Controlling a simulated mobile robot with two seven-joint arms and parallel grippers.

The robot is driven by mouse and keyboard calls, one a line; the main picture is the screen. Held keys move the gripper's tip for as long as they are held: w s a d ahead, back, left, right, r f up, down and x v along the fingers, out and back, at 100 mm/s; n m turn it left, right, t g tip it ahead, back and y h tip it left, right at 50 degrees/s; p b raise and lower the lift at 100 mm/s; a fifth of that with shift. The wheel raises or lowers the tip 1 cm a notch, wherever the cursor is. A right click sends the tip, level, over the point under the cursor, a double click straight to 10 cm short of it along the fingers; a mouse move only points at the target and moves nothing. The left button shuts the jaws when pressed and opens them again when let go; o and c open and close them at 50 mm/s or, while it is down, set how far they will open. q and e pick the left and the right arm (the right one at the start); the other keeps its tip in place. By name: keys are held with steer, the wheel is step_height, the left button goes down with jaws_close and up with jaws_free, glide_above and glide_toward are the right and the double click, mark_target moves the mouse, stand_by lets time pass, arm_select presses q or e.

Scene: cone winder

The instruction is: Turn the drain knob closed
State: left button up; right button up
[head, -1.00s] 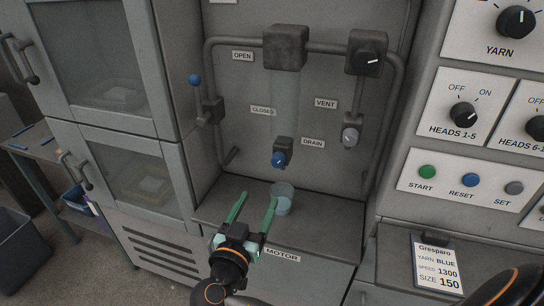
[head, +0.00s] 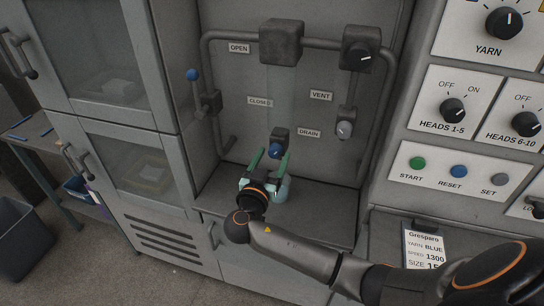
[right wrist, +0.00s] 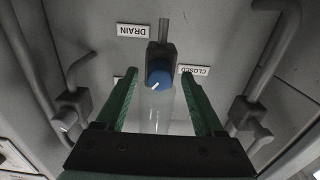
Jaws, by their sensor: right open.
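The drain knob (head: 274,150) is a small blue knob on a dark valve block, left of the DRAIN label. It also shows in the right wrist view (right wrist: 159,72), with a short slanted white mark on its face. My right gripper (head: 270,158) has green fingers and is open, pointing at the knob. In the right wrist view the knob appears between and a little beyond the fingertips (right wrist: 158,82), with gaps on both sides. I cannot tell whether the fingers reach around it. My left gripper is not in view.
A clear cup (head: 284,188) stands on the ledge below the knob, partly hidden by my gripper. A grey vent knob (head: 345,129) is at the right and a blue-tipped lever (head: 192,75) at the left. A translucent column (right wrist: 157,112) runs from the valve.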

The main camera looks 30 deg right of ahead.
jaws_close()
stand_by(0.6)
